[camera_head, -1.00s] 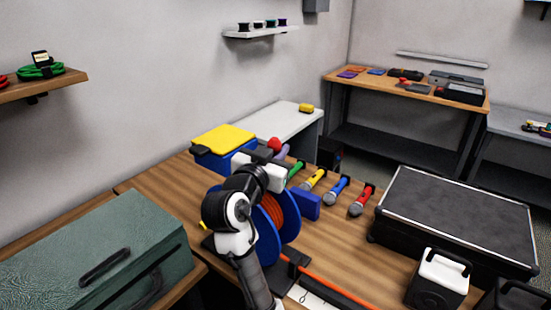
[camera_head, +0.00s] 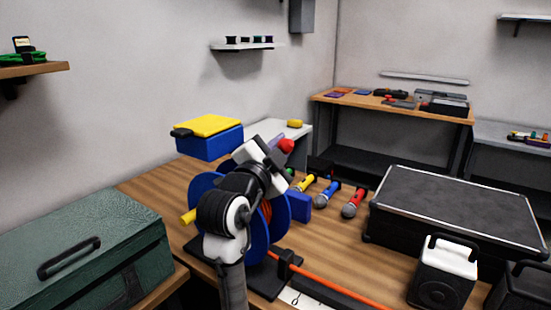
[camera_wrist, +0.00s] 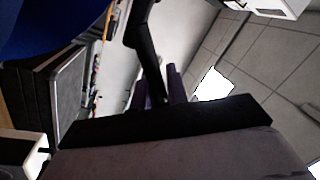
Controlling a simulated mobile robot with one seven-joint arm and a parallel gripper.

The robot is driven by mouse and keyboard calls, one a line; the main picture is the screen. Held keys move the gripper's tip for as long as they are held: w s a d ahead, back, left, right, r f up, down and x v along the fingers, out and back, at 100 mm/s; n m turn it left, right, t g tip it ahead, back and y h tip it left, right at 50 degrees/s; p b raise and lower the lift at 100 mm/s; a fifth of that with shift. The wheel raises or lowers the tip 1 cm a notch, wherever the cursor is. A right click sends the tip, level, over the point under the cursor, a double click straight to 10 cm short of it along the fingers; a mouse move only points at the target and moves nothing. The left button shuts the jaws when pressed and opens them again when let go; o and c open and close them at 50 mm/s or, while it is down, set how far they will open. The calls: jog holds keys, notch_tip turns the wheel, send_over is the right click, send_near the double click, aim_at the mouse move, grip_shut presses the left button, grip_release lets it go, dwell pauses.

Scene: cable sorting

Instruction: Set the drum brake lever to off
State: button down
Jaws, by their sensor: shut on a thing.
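The cable drum (camera_head: 276,240) has blue flanges and orange cable and stands on the wooden bench, partly behind my arm. A red knob (camera_head: 287,146) shows above it, beside my gripper (camera_head: 279,141); it looks like the end of the brake lever. In the wrist view, a dark lever bar (camera_wrist: 143,45) runs down to the purple fingers of my gripper (camera_wrist: 157,92), which are shut on it. The lever's pivot and any off marking are hidden. A blue flange (camera_wrist: 50,25) fills the wrist view's upper left.
A blue box with a yellow lid (camera_head: 209,138) stands behind the drum. Several microphones (camera_head: 327,192) and a blue block (camera_head: 298,207) lie to its right. A black case (camera_head: 455,215) and a white-topped speaker (camera_head: 446,270) stand further right. A green case (camera_head: 80,250) is at left.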

jog(key=shift+s+d+f+m+h+b, duration=0.15)
jog(key=shift+d+m+h+b, duration=0.1)
jog(key=shift+m+b, duration=0.25)
jog(key=shift+s+d+f+m+h+b, duration=0.1)
jog(key=shift+d+f+m+h+b, duration=0.1)
jog(key=shift+m+b, duration=0.25)
jog(key=c, duration=1.4)
grip_release()
jog(key=shift+d, duration=0.1)
jog(key=shift+o, duration=0.2)
jog(key=shift+a, duration=0.2)
jog(key=b+v, duration=0.2)
jog(key=v, duration=1.1)
jog(key=shift+s+r+b, duration=0.15)
jog(key=shift+s+b, duration=0.15)
jog(key=shift+s, duration=0.1)
jog(key=shift+a, duration=0.1)
